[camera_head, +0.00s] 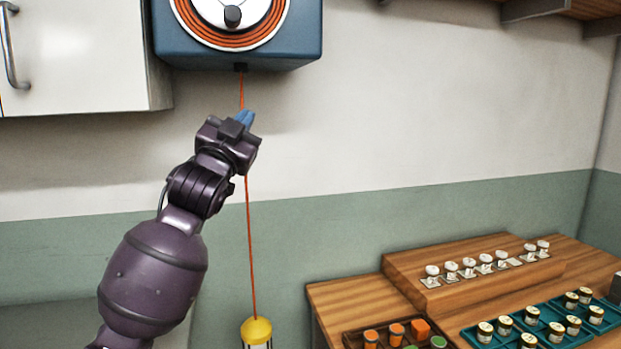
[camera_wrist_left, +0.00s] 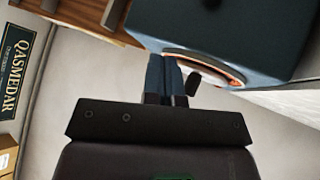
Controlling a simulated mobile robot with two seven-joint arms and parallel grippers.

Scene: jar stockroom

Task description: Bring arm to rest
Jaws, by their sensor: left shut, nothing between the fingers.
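My left arm reaches up from the lower left in the head view. Its left gripper (camera_head: 245,117) has blue fingertips, is shut and has nothing between them. It is raised in front of the wall, just below the blue reel box (camera_head: 293,53) and close by the orange cord (camera_head: 249,230). I cannot tell whether it touches the cord. In the left wrist view the left gripper (camera_wrist_left: 165,68) shows its fingers together, pointing toward the blue box (camera_wrist_left: 225,30). My right gripper is not in view.
A yellow-topped weight (camera_head: 257,330) hangs on the cord. A white cabinet (camera_head: 75,60) is at upper left. A wooden counter (camera_head: 340,294) at lower right carries a raised step with white-topped items, teal trays (camera_head: 478,339) of jars and a dark tray. The middle wall is clear.

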